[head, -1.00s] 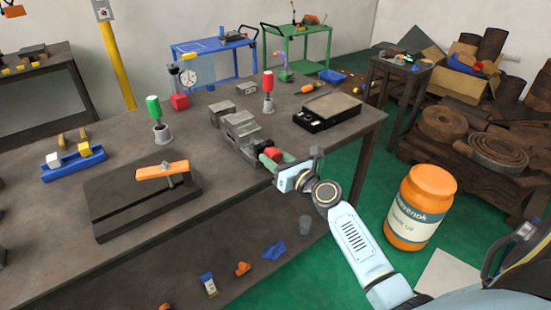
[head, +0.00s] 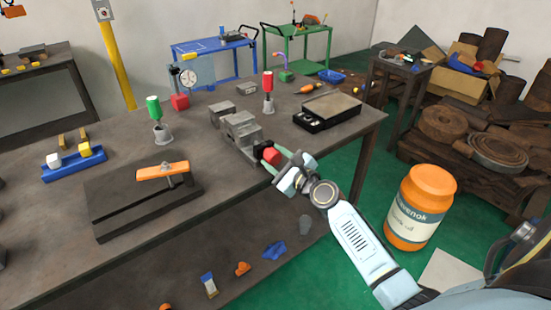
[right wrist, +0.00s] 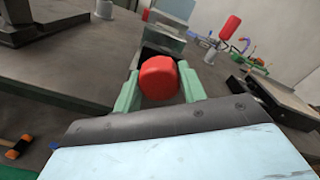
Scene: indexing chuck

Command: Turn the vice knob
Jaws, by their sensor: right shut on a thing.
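The grey vice (head: 242,135) sits near the right front edge of the workbench. Its red knob (head: 271,155) faces the front edge. My right gripper (head: 275,161) is at the knob, with its green fingers shut on it. In the right wrist view the knob (right wrist: 159,78) shows between the two fingers, one on each side, and the vice body (right wrist: 162,42) lies behind it. The contact on the knob's far sides is partly hidden. My left gripper is in neither view.
A black tray (head: 309,120) stands right of the vice. A red-topped stand (head: 268,104) and a grey block (head: 221,113) are behind it. An orange jar (head: 420,205) is right of my arm.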

